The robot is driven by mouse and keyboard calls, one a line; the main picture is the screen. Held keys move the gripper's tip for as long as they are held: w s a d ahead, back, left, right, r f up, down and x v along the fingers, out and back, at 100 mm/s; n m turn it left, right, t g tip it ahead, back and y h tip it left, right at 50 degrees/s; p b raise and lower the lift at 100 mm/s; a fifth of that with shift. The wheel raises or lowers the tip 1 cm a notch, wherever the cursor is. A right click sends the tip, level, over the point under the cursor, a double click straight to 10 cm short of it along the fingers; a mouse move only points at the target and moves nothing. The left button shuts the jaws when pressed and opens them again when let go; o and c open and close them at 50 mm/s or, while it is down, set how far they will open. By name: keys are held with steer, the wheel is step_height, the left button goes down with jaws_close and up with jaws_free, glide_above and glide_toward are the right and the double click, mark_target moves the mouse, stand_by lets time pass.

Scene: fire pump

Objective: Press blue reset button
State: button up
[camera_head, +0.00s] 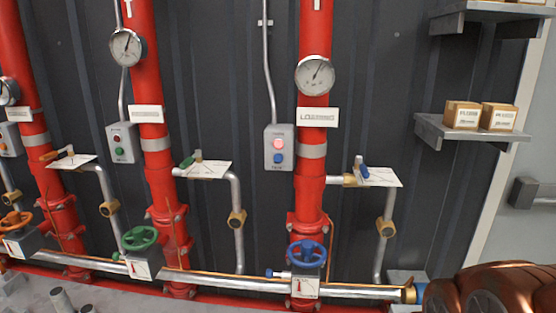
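The blue reset button (278,158) sits on the lower front of a grey control box (279,147). The box is on the dark wall, just left of the right-hand red pipe, at the end of a thin grey conduit. A pinkish-red lamp or button (278,143) that looks lit is directly above the blue button. Small labels on the box are too small to read. Nothing covers the blue button. My gripper is not in view.
A blue valve wheel (306,254) stands below right of the box, and a lever branch with a white tag (210,170) to its left. Another box (121,142) has a green button. A large reddish-brown machine (492,291) fills the bottom right. Shelves (465,134) hang at right.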

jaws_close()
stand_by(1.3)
